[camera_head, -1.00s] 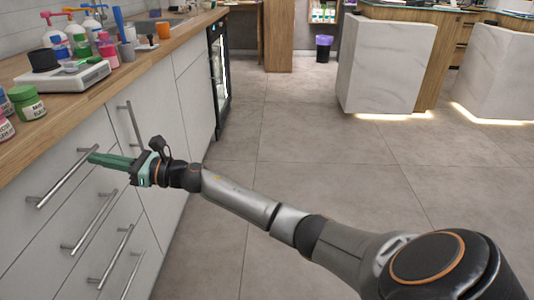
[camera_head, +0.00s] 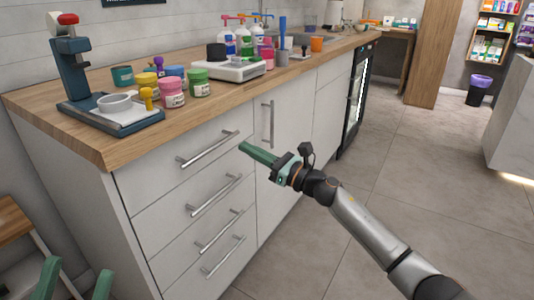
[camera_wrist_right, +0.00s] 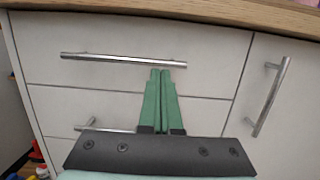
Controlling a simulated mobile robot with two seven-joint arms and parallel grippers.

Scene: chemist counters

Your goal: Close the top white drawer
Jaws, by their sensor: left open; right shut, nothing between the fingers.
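The top white drawer (camera_head: 150,175) is the uppermost front in the cabinet's drawer stack, under the wooden counter. Its front looks flush or nearly flush with the fronts below. Its bar handle (camera_head: 210,148) also shows in the right wrist view (camera_wrist_right: 122,60). My right gripper (camera_head: 243,148) is shut and empty, its fingertips near the right end of that handle. In the right wrist view its fingertips (camera_wrist_right: 160,71) lie just below the handle; I cannot tell whether they touch the front. My left gripper (camera_head: 76,280) is open and empty at the lower left, away from the drawer.
Several lower drawers (camera_head: 205,215) with bar handles sit below, and a cabinet door (camera_head: 290,145) is to the right. The counter (camera_head: 85,135) holds a blue stand (camera_head: 75,75), jars, a white scale (camera_head: 235,70) and bottles. The floor (camera_head: 430,180) at right is clear.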

